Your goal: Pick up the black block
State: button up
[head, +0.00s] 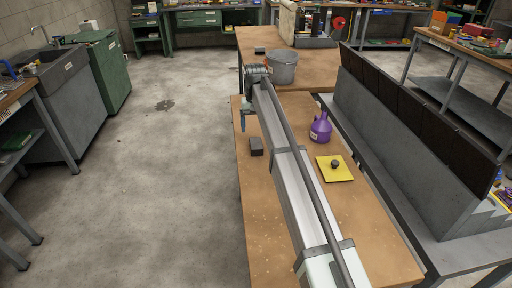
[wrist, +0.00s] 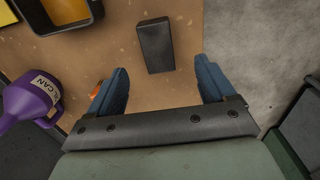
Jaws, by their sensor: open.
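The black block (head: 256,146) lies on the brown bench top, near its left edge, just left of my arm. In the wrist view the black block (wrist: 155,45) is a dark oblong, ahead of the fingertips and roughly between their lines. My gripper (wrist: 161,70) is open and empty, with blue fingers spread wider than the block and apart from it. In the head view one blue finger of my gripper (head: 243,120) shows above and left of the block; my arm hides the other.
A purple oil can (head: 321,128) and a yellow mat (head: 347,172) with a small dark object (head: 335,164) are right of my arm. Farther back are a grey bucket (head: 282,68) and another dark block (head: 259,50). A tall grey bin unit (head: 400,130) stands at right.

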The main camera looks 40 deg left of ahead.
aim_at(256, 143)
notch_tip(256, 143, down, 4)
jog(key=shift+f, duration=0.25)
jog(key=shift+w+f, duration=0.2)
jog(key=shift+f, duration=1.1)
jog(key=shift+w+f, duration=0.2)
jog(key=shift+f, duration=1.1)
jog(key=shift+c, duration=0.5)
jog(key=c, duration=1.4)
jog(key=shift+r, duration=0.2)
